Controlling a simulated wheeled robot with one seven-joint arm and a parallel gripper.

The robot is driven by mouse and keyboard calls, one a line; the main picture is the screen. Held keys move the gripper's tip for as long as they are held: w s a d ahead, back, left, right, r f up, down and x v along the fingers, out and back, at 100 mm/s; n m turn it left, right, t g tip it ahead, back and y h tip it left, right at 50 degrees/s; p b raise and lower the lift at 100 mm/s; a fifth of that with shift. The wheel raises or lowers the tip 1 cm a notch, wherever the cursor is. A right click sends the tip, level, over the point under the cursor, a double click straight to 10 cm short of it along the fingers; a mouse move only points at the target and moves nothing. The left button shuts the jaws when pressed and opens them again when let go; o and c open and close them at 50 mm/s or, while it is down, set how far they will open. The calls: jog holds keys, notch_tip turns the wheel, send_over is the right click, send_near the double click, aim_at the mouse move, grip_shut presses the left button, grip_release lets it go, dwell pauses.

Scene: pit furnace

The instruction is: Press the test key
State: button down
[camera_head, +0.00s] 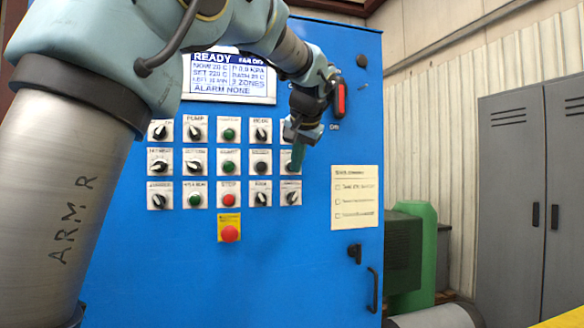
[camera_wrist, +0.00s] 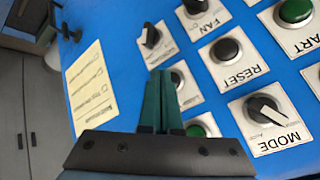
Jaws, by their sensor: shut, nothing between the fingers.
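My gripper (camera_head: 296,166) is shut and empty, its green fingers pointing at the blue panel (camera_head: 140,270) at the right-hand column of controls. In the wrist view the fingertips (camera_wrist: 161,73) lie over the plate of a dark round button (camera_wrist: 178,79), partly hiding it. I cannot tell whether they touch it. A green button (camera_wrist: 207,122) beside it is partly covered by the gripper. No label reading TEST is legible; the labels of these two buttons are hidden. A black selector (camera_wrist: 151,37) stands just beyond the fingertips.
Neighbouring controls are close: RESET (camera_wrist: 227,49), MODE (camera_wrist: 266,109), START (camera_wrist: 295,11) and FAN (camera_wrist: 195,6). A red emergency button (camera_head: 230,233) is lower. A red-handled switch (camera_head: 340,98) is right of my wrist. A paper checklist (camera_head: 355,197) hangs to the right. The screen (camera_head: 229,77) reads READY.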

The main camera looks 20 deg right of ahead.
jog(key=shift+w+d, duration=0.1)
jog(key=shift+w, duration=0.45)
dwell(0.7)
jog(key=shift+s, duration=0.1)
jog(key=shift+s+b, duration=0.3)
jog(key=shift+s, duration=0.35)
jog(key=s+b, duration=0.2)
jog(key=s, duration=0.1)
jog(key=s+b, duration=0.1)
jog(key=s, duration=0.1)
jog(key=shift+a, duration=0.4)
dwell(0.8)
